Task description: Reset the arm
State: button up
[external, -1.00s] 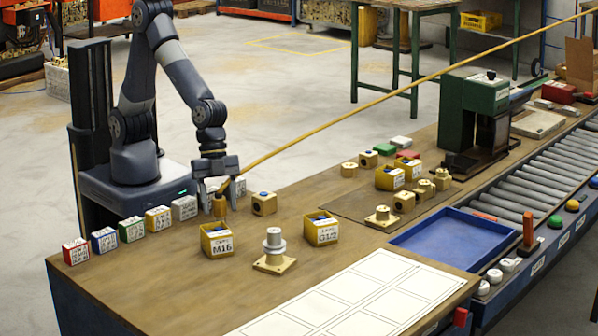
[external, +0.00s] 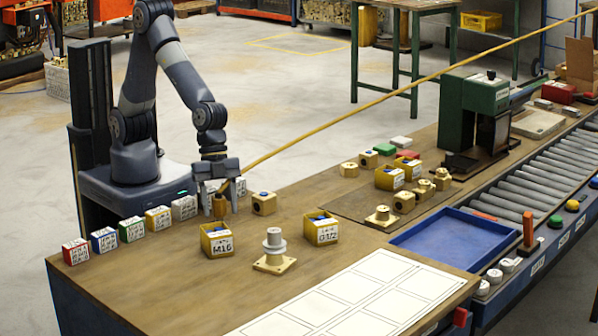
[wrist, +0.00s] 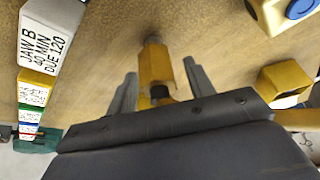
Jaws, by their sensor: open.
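My gripper (external: 218,207) is low over the left part of the wooden bench, pointing down. Its two fingers stand apart on either side of a brass piece (external: 219,206). In the wrist view the gripper (wrist: 163,88) shows a finger on each side of the brass piece (wrist: 156,66), with a gap visible at the left finger. The piece has a dark hole facing the camera. I cannot tell whether either finger touches it.
A row of labelled boxes (external: 158,218) stands left of the gripper. A brass block with a blue spot (external: 264,203) is close on its right. Yellow bins (external: 216,240) and a grey stepped part on a brass base (external: 274,252) stand in front. A long yellow rod (external: 400,92) slants across the view.

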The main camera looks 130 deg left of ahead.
jog(key=shift+f, duration=0.85)
jog(key=v, duration=1.2)
jog(key=x, duration=1.2)
jog(key=shift+f, duration=0.1)
notch_tip(320, 180, up, 11)
jog(key=shift+f, duration=0.15)
jog(key=w+a+p, duration=0.2)
jog(key=w+p, duration=0.2)
jog(key=w, duration=1)
notch_tip(320, 180, down, 10)
jog(key=shift+f+p, duration=0.1)
jog(key=shift+p, duration=0.75)
jog(key=shift+b+v, duration=0.55)
jog(key=shift+v, duration=0.95)
